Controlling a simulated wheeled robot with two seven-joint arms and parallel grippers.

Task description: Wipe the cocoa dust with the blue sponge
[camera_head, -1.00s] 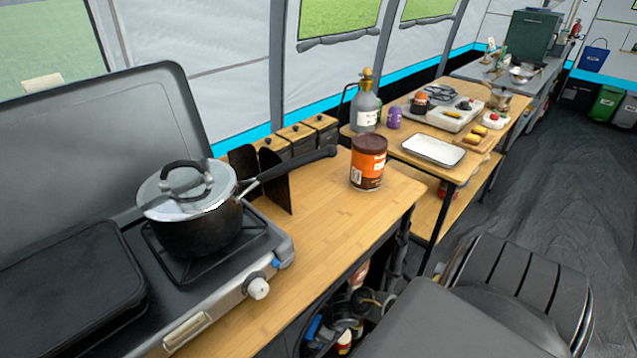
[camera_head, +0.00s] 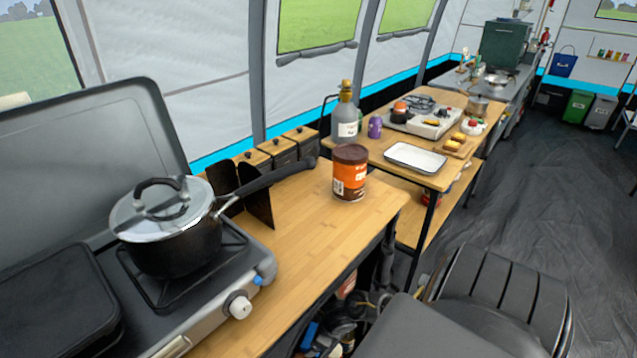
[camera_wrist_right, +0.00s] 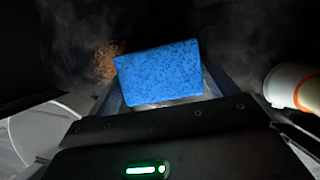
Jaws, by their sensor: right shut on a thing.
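The blue sponge (camera_wrist_right: 158,72) fills the middle of the right wrist view. My right gripper (camera_wrist_right: 163,98) is shut on it. A patch of brown cocoa dust (camera_wrist_right: 105,62) lies on a dark surface just beyond the sponge's left edge. Part of the patch may be hidden behind the sponge. Whether the sponge touches the surface I cannot tell. Neither sponge nor dust shows in the head view. My left gripper is not in view.
A brown tin with an orange label (camera_head: 350,172) stands on the wooden counter (camera_head: 300,220). A lidded pot (camera_head: 172,245) sits on the stove at left. Further back, a table holds a white tray (camera_head: 415,158) and food. Dark floor (camera_head: 560,190) is open at right.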

